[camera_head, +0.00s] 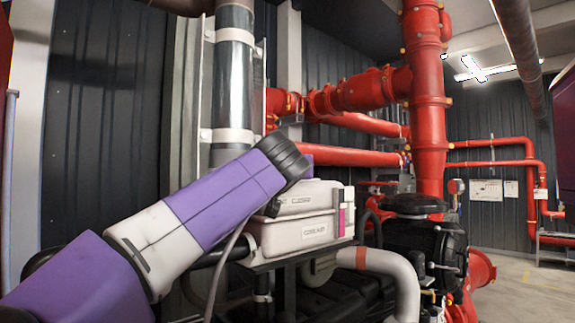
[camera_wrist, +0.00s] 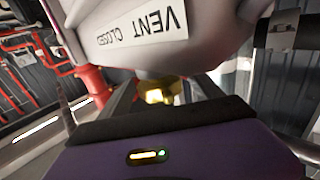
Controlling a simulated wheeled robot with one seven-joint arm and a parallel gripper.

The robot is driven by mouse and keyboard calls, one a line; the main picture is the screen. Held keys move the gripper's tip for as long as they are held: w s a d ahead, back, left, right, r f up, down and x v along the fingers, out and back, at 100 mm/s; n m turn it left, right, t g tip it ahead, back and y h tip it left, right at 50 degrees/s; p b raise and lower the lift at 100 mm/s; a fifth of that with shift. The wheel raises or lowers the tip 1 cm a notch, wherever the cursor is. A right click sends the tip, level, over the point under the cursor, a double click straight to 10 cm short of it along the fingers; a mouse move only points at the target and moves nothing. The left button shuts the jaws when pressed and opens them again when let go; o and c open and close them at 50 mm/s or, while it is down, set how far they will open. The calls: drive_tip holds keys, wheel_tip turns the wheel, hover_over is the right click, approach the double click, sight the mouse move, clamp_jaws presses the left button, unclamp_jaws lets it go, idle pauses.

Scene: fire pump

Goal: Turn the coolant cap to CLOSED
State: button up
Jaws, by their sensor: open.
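A yellow cap (camera_wrist: 167,86) shows below the tank's edge there, partly hidden by my gripper's dark front. My gripper (camera_wrist: 160,96) is open, with a dark finger on each side of the cap. I cannot tell whether they touch it or which way the cap points. In the head view my arm's end hides the cap and the gripper.
A silver vertical pipe (camera_head: 233,85) rises behind the tank. A large red pipe (camera_head: 430,120) stands to the right. Black engine parts (camera_head: 437,245) and a pale curved hose (camera_head: 400,275) lie beside and below the tank. Open floor (camera_head: 530,290) shows at lower right.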

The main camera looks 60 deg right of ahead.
drive_tip(key=shift+w+d, duration=0.15)
drive_tip(key=shift+d, duration=0.15)
drive_tip(key=c, duration=1.4)
